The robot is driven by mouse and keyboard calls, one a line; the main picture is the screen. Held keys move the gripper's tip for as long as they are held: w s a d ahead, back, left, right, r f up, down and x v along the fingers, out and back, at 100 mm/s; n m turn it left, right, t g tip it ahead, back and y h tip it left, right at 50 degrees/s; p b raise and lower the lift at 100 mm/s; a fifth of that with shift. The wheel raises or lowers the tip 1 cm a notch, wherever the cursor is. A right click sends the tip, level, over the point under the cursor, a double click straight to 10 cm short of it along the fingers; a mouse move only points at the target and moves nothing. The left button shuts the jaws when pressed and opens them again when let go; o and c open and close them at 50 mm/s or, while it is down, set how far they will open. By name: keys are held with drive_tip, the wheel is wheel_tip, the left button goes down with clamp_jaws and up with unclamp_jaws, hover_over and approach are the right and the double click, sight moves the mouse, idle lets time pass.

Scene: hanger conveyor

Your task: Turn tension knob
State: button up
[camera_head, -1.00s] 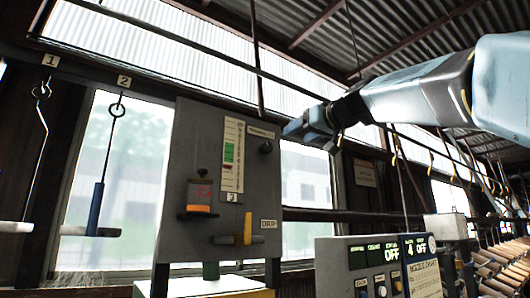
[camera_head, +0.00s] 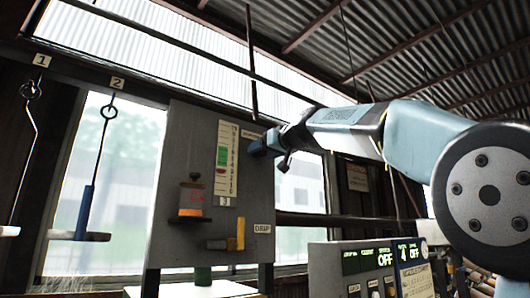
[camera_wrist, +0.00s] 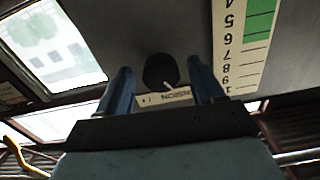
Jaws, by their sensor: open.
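The tension knob (camera_wrist: 160,72) is a dark round knob with a pale pointer mark on a grey panel (camera_head: 185,150). In the wrist view it sits between the two blue fingers of my gripper (camera_wrist: 160,68), which are open, with a gap visible on each side. A partly covered label (camera_wrist: 172,98) ending in "NSION" is below it. In the head view my gripper (camera_head: 264,147) is at the panel's upper right edge and hides the knob. A numbered scale (camera_head: 226,165) with a green band is left of the gripper; it also shows in the wrist view (camera_wrist: 245,45).
The panel also carries an orange-lit part (camera_head: 192,200) and a yellow lever (camera_head: 240,233) beside a "DRIP" label. A control box (camera_head: 370,268) with displays reading OFF stands lower right. Hangers on hooks 1 and 2 (camera_head: 88,190) hang at the left.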

drive_tip(key=shift+w+a, duration=0.1)
drive_tip(key=shift+w, duration=0.1)
drive_tip(key=c, duration=1.1)
drive_tip(key=shift+o, duration=0.2)
drive_tip(key=m, duration=0.3)
drive_tip(key=shift+m, duration=2.9)
